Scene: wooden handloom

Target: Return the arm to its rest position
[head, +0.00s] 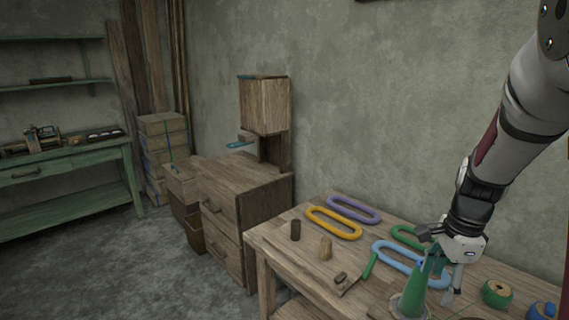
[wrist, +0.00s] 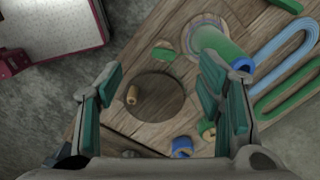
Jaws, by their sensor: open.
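My gripper (head: 442,284) hangs from the arm at the right of the head view, over the workbench and close to the green cone (head: 411,292). In the wrist view my gripper (wrist: 160,72) has its two teal-padded fingers spread wide, with nothing held between them. The green cone with a blue tip (wrist: 222,48) lies beyond the right finger, on a pale round base. A dark round disc (wrist: 160,100) shows below the gap between the fingers. In the head view the gripper partly overlaps the cone, and I cannot tell whether they touch.
The workbench (head: 285,252) also holds yellow (head: 334,223), purple (head: 353,209), and light blue (head: 392,253) loops, small wooden pegs (head: 326,248), a green spool (head: 497,292) and a blue spool (wrist: 182,146). A drawer cabinet (head: 245,192) stands left. Open floor lies left of the bench.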

